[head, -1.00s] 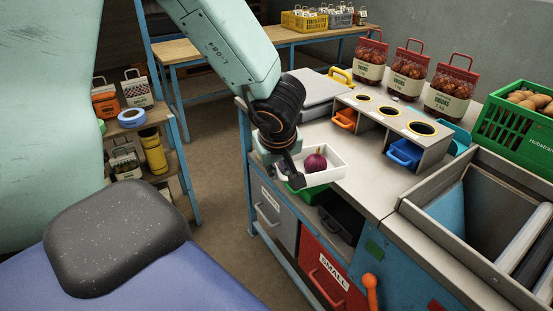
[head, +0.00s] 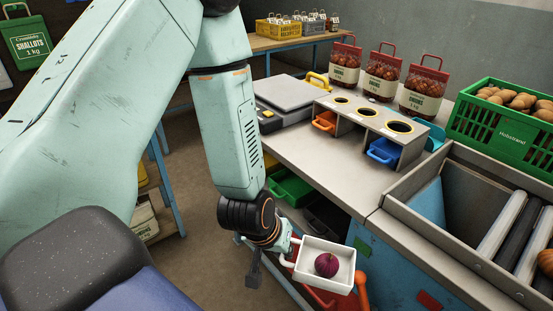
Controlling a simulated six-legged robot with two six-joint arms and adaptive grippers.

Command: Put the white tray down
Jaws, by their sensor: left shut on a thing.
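The white tray (head: 312,279) is small and shallow, with a red onion (head: 326,264) in it. It is at the lower middle of the head view, in front of the bench's near edge, and it hides part of the bench front. My left gripper (head: 287,250) is at the tray's left end and is shut on it. The tray looks roughly level and held in the air. Its exact height against the bench top is hard to tell. My right gripper is not in view.
The grey bench top (head: 315,165) has a clear strip in front of the scale (head: 289,95) and the three-hole stand (head: 370,118). Onion bags (head: 383,80) stand behind. A green potato crate (head: 505,118) and a metal hopper (head: 455,205) are at right. An orange lever (head: 362,293) is beside the tray.

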